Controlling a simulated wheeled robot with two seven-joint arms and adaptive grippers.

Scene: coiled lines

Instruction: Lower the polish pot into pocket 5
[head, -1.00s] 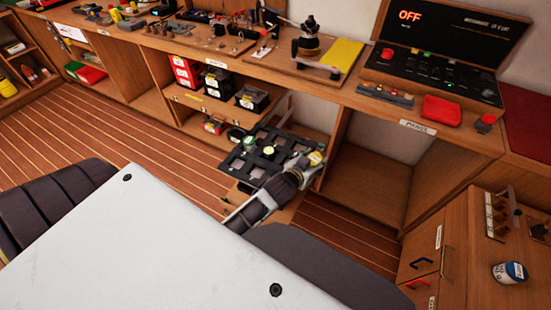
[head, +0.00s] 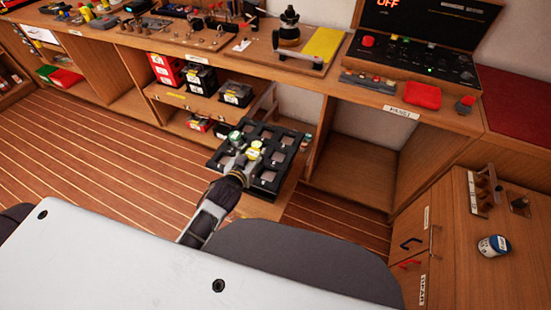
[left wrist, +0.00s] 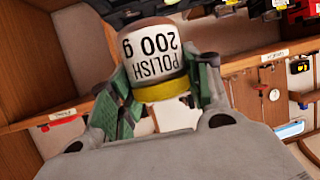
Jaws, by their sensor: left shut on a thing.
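My left gripper (head: 242,163) is shut on the polish pot (head: 254,151), over the left part of the black pocketed tray (head: 268,187). In the left wrist view the pot (left wrist: 150,58) is white, with "POLISH 200 g" upside down in the picture and a yellow band. The green fingers (left wrist: 155,95) hold it from both sides. Several tray pockets look empty. I cannot read the pocket numbers, nor tell which pocket is under the pot or how high it is. Another pot with a green-and-white lid (head: 236,137) is just left of it. My right gripper is not in view.
The tray sits low in front of the long wooden bench (head: 350,88). Black boxes (head: 236,94) stand on a shelf behind it. An open, empty bay (head: 350,165) is to the right. A white-and-blue tin (head: 493,246) stands on the right cabinet.

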